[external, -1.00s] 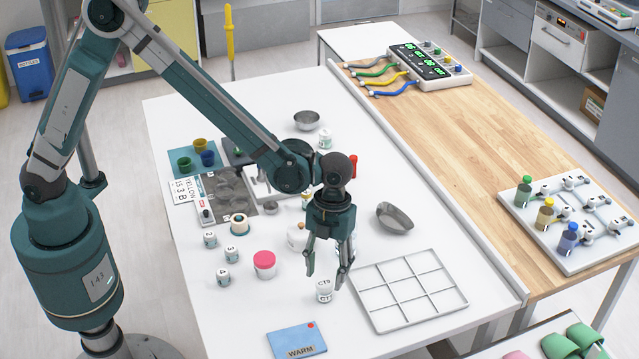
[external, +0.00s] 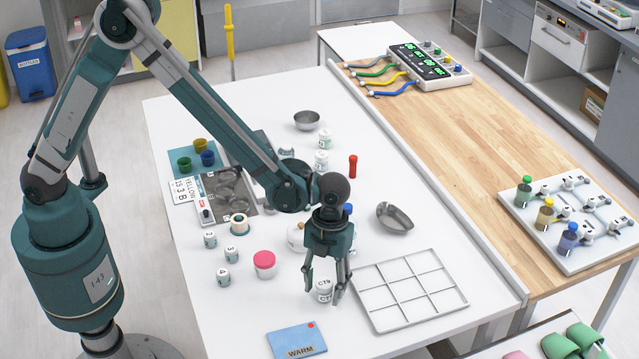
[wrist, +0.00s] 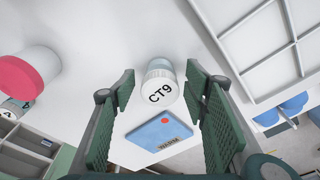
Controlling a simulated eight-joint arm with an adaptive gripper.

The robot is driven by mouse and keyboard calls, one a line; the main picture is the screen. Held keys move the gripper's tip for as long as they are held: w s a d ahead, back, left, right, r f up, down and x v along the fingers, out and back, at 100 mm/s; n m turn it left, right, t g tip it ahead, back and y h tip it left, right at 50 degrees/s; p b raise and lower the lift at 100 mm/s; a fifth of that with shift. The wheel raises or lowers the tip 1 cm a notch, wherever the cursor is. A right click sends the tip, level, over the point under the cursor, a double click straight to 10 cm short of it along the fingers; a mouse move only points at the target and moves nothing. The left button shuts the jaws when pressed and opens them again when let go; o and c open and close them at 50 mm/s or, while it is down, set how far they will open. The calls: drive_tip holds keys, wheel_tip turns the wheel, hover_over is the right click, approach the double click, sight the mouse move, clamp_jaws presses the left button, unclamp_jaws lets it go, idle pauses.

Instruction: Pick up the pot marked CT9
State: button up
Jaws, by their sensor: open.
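The pot marked CT9 (external: 324,291) is a small white pot standing upright on the white table, left of the divided tray. In the wrist view the CT9 pot (wrist: 160,86) shows its lettered lid, centred in the gap between the fingers. My gripper (external: 324,285) is open and points down, with its fingertips low on either side of the pot. In the wrist view my gripper (wrist: 160,110) has its two green pads apart, with clear space between each pad and the pot. I see no contact.
The divided tray (external: 405,259) lies close on the right. A pink-lidded jar (external: 265,264) and small numbered pots (external: 223,277) stand to the left. The blue WARM pad (external: 296,339) lies in front. A steel kidney dish (external: 395,218) is behind the tray.

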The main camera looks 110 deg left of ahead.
sight(324, 283)
idle(0.3)
drive_tip(key=c, duration=1)
drive_tip(key=shift+r, duration=0.15)
drive_tip(key=shift+r+p, duration=0.4)
drive_tip(key=shift+r, duration=4.5)
